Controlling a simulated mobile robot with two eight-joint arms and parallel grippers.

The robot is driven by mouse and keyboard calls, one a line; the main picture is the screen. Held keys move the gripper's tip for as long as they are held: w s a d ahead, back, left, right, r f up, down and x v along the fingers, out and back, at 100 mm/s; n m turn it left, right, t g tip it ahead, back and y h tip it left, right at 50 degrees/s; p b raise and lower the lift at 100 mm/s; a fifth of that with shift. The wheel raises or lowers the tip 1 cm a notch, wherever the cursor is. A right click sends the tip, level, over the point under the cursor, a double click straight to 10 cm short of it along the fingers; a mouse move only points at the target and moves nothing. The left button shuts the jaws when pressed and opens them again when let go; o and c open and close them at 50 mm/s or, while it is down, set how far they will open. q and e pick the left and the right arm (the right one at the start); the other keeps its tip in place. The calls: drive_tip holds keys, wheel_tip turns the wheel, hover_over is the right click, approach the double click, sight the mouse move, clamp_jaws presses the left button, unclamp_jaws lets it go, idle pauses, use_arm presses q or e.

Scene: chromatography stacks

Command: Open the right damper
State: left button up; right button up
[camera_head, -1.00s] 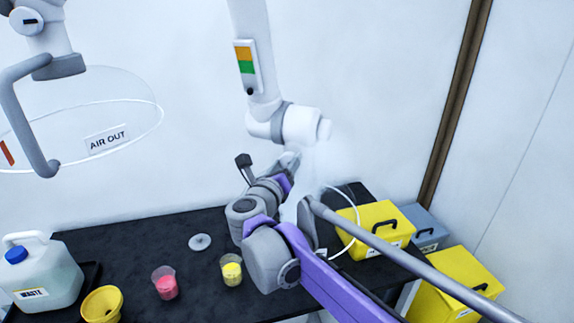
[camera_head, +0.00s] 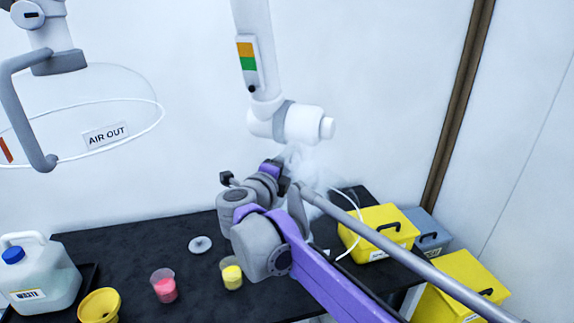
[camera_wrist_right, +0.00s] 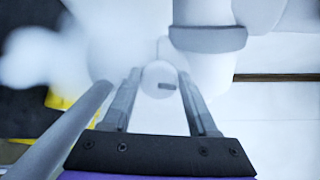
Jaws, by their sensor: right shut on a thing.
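The right duct arm comes down the back wall and carries an orange-and-green plate (camera_head: 246,62) with a dark knob at its lower end. Below it is a white cylindrical joint (camera_head: 305,123) with a grey band. My right gripper (camera_head: 283,166) is below this joint, its fingers mostly hidden by my wrist and haze. In the right wrist view, its two fingers (camera_wrist_right: 160,82) are either side of a pale round piece (camera_wrist_right: 158,72) with a small dark slot. The gripper is shut on this piece. A grey-banded cylinder (camera_wrist_right: 208,38) stands just beyond. My left gripper is out of view.
A clear hood marked AIR OUT (camera_head: 106,136) hangs at left with a grey handle (camera_head: 22,115). The black table (camera_head: 140,245) holds a waste jug (camera_head: 38,275), yellow funnel (camera_head: 98,305), and pink (camera_head: 164,288) and yellow (camera_head: 232,274) beakers. Yellow boxes (camera_head: 372,222) stand at right.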

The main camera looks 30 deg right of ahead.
drive_tip(key=shift+f+n, duration=0.1)
drive_tip(key=shift+n, duration=0.7)
drive_tip(key=o, duration=1.4)
drive_tip(key=shift+c, duration=0.2)
drive_tip(key=b+v, duration=0.1)
drive_tip(key=v, duration=0.9)
drive_tip(key=shift+s+a, duration=0.25)
drive_tip(key=shift+a, duration=0.05)
